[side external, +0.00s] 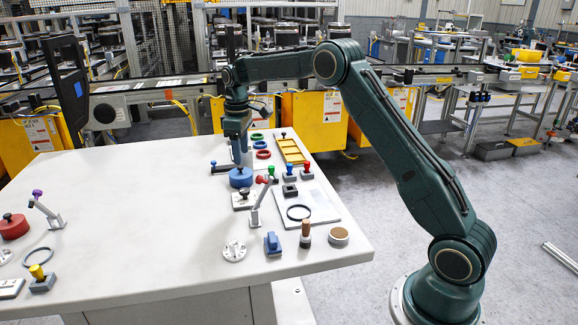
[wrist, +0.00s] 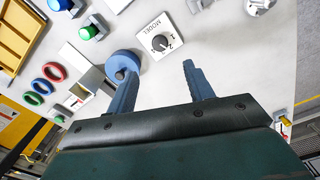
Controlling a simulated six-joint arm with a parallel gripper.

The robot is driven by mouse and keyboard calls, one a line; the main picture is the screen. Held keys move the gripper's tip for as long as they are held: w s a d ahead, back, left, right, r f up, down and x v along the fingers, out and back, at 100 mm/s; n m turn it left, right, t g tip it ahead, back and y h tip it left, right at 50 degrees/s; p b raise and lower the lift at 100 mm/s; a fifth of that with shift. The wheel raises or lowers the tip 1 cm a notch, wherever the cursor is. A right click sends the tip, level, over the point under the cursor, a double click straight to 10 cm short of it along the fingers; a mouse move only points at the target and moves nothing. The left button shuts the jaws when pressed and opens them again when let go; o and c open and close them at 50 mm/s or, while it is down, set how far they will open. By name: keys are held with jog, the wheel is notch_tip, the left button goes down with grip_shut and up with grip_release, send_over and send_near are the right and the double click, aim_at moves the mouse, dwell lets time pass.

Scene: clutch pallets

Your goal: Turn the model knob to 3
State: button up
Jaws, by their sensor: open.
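In the side view my gripper (side external: 241,160) points down above the table, behind the blue block.
The blue round block (wrist: 122,63) with a dark top knob lies close to the left finger. Green, blue and red rings (side external: 263,154), a yellow tray (side external: 291,151) and several small coloured knobs stand nearby. The table's middle left is clear.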

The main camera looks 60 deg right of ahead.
aim_at(244, 190)
notch_tip(244, 190, down, 12)
jog(key=shift+f, duration=0.1)
dwell(0.5)
jog(key=c, duration=1)
jog(key=shift+o, duration=0.2)
jog(key=shift+m, duration=0.3)
jog(key=m, duration=0.3)
jog(key=shift+m, duration=0.4)
jog(key=m, duration=0.4)
jog(key=shift+m, duration=0.3)
